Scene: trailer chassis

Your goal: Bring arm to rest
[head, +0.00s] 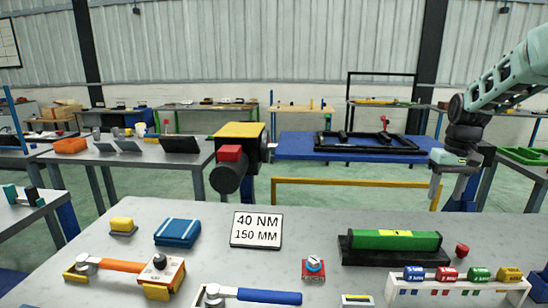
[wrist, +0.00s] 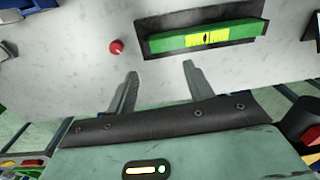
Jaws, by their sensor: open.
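My gripper (head: 435,195) hangs at the right of the head view, at the end of my arm, with its fingers pointing down. In the wrist view my gripper (wrist: 159,70) has its two fingers spread apart with nothing between them. It is above the grey table (head: 330,212), near its far right edge and apart from the things on it. The green block (head: 396,241) with a yellow label lies in a black tray (head: 351,255); it also shows in the wrist view (wrist: 175,42). A red knob (head: 462,250) stands to the right of the tray.
A white rack (head: 458,287) with several coloured sockets stands at the front right. A sign (head: 256,230) reading 40 NM, 150 MM, a blue case (head: 178,232) and wrenches with orange (head: 122,266) and blue (head: 268,296) handles lie on the table. A blue bench (head: 300,146) with a black frame is behind.

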